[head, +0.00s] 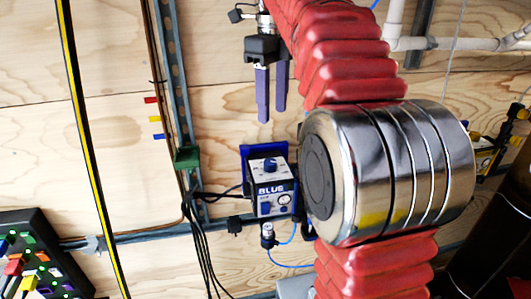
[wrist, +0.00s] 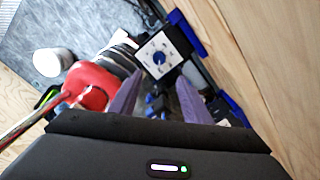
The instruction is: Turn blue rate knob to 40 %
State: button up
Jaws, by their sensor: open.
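The blue pump unit (head: 273,189), labelled BLUE, is mounted on a blue bracket against the plywood wall in the head view. Its dark knob (head: 270,165) is on the top face. In the wrist view the knob (wrist: 159,57) sits in the middle of a white dial with marks around it. The marks are too small to read. My gripper (head: 272,113) has two purple fingers pointing down, open and empty, above the unit and apart from it. In the wrist view my gripper (wrist: 158,85) points toward the dial, with the knob ahead between the fingertips.
Black cables (head: 195,215) hang left of the unit, and a blue tube (head: 288,265) loops below. A green box (head: 187,157) is on the metal rail. A button panel (head: 38,258) is at lower left. A yellow unit (head: 487,158) stands right, behind my arm.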

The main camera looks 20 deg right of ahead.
aim_at(270, 161)
jog(key=shift+a, duration=0.2)
jog(key=shift+f, duration=0.1)
notch_tip(270, 161, down, 14)
jog(key=shift+r, duration=0.25)
dwell(0.7)
jog(key=shift+c, duration=0.4)
jog(key=c, duration=1)
jog(key=shift+o, duration=0.2)
